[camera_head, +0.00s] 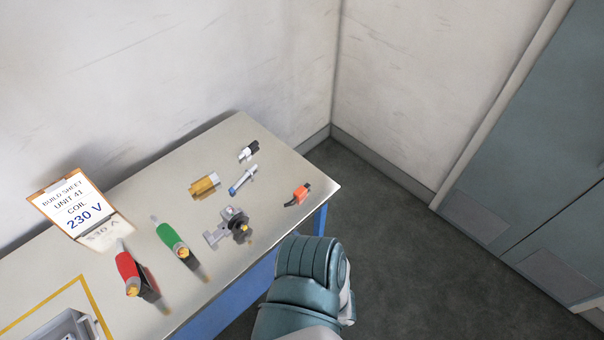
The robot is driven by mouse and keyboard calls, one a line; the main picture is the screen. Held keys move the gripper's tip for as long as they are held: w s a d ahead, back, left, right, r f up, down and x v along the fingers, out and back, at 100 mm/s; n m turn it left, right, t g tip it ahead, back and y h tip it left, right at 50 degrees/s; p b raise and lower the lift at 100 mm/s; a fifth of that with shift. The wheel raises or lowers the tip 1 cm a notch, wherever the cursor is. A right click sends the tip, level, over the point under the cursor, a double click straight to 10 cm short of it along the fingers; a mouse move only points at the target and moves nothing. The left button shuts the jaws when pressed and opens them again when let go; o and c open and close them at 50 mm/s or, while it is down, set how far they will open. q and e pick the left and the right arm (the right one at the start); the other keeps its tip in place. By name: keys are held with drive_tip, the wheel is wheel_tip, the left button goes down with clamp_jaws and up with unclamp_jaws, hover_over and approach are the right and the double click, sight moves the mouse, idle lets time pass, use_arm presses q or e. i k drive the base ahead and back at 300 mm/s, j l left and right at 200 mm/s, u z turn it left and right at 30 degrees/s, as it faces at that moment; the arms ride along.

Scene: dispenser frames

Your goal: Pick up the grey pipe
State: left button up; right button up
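A small grey, pipe-like piece with a blue end (242,180) lies on the table toward its far right part, between a brass cylinder and an orange part. It is the closest match to the grey pipe, but it is too small to tell for sure. A teal arm link of mine rises at the bottom centre, beside the table's right edge and apart from the piece. No gripper fingers show in the head view.
The table (270,150) also bears a brass cylinder (204,186), black-and-white part (249,150), orange part (301,194), grey metal fitting (230,226), green tool (172,238), red tool (128,271), build sheet (72,205) and grey tray (66,328). Walls stand behind; right-hand floor is clear.

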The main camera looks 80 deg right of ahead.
sight(249, 172)
drive_tip(key=z, duration=2)
drive_tip(key=l, duration=0.15)
drive_tip(key=i+u, duration=0.05)
